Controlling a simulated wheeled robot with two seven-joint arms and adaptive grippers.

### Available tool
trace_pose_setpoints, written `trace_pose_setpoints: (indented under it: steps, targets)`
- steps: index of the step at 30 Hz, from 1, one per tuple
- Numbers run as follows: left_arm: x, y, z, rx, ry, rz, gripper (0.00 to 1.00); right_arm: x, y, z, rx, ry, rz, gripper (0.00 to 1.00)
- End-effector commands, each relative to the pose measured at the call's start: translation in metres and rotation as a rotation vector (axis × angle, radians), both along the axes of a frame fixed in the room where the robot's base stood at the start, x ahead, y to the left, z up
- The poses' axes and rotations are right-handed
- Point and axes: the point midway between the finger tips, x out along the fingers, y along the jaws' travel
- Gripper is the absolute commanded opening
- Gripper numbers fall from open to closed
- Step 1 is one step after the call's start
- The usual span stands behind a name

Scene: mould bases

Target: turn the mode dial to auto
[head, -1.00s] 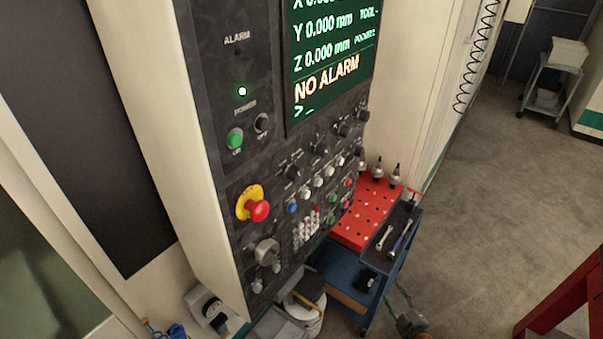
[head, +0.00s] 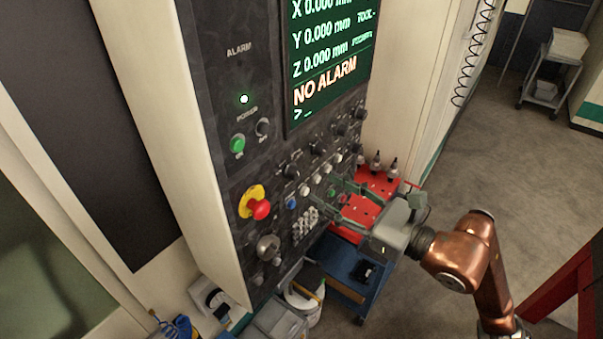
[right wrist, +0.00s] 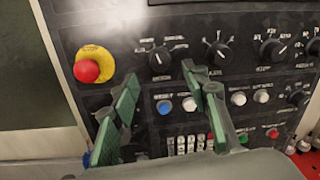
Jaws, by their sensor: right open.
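The control panel carries a row of black rotary dials with labels too small to read, so I cannot tell for sure which is the mode dial. The leftmost dial (head: 291,171) also shows in the right wrist view (right wrist: 159,58), its white mark pointing up-left. A second dial (right wrist: 218,54) sits to its right, and a third dial (right wrist: 273,50) beyond that. My right gripper (head: 331,197) is open and empty in front of the panel's button rows. In the right wrist view its green fingers (right wrist: 160,74) are spread, with tips below the leftmost dial. My left gripper is not in view.
A red emergency stop (head: 260,209) on a yellow base sits left of the dials. White and coloured buttons (right wrist: 190,104) lie below them. The screen (head: 330,60) reads NO ALARM. A blue cart (head: 345,275) with a red tool rack (head: 380,184) stands behind my right arm.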

Motion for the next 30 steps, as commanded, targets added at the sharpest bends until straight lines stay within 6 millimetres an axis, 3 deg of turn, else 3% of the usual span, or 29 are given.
trace_pose_setpoints:
  steps: [6, 15, 26, 30]
  targets:
    - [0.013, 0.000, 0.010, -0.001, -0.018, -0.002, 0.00, 0.016, 0.022, 0.003, -0.004, -0.005, -0.001, 0.42]
    - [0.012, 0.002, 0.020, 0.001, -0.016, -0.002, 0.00, 0.043, 0.052, 0.002, -0.003, -0.004, -0.002, 0.42]
    - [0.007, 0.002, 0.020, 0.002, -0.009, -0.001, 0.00, 0.048, 0.059, 0.000, -0.004, -0.005, -0.002, 0.42]
    - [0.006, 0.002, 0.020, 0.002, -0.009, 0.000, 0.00, 0.048, 0.058, 0.000, -0.004, -0.005, -0.002, 0.35]
